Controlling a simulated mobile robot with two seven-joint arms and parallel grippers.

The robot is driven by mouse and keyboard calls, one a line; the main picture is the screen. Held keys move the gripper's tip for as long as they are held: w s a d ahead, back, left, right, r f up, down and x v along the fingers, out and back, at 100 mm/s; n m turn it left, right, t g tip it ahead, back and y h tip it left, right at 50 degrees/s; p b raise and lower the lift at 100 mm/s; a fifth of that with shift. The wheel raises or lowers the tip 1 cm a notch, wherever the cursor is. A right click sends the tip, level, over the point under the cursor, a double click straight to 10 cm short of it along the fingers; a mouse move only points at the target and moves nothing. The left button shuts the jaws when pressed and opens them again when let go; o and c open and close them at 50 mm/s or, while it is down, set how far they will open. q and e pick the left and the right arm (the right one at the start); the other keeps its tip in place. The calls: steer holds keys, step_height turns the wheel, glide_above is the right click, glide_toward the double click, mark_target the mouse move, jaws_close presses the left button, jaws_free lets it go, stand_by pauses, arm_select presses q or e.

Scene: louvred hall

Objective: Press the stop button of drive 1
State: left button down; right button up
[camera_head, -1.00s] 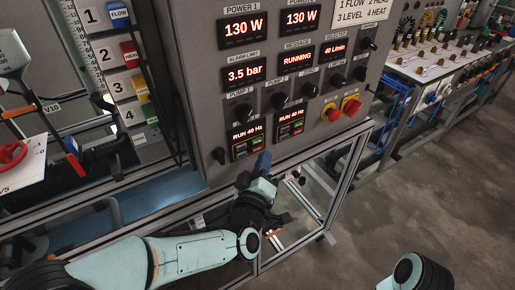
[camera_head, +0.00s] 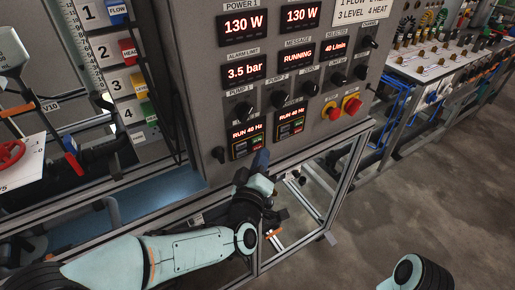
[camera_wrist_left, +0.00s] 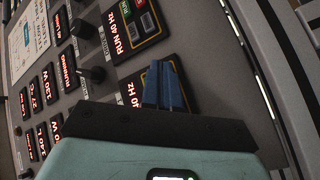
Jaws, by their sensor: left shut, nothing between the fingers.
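Two drive panels lit "RUN 40 Hz" sit low on the grey cabinet in the head view: the left one (camera_head: 246,144) and the right one (camera_head: 290,125). The right panel (camera_wrist_left: 133,28) shows clear above. My right gripper is out of view.
Dark knobs (camera_head: 279,99) and a red and a yellow-backed red button (camera_head: 351,105) sit above and right of the panels. The metal frame rail (camera_head: 320,157) runs below the cabinet. Open floor (camera_head: 420,190) lies to the right.

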arm_select(q)
steer(key=shift+w+a, duration=0.2)
steer(key=shift+w, duration=0.15)
stand_by(0.7)
stand_by(0.4)
steer(key=shift+s+d+b, duration=0.35)
steer(key=shift+s+d, duration=0.1)
steer(key=shift+s, duration=0.2)
steer(key=shift+s+d, duration=0.75)
steer(key=shift+s, duration=0.3)
steer(key=shift+s+d, duration=0.7)
steer(key=shift+s, duration=0.3)
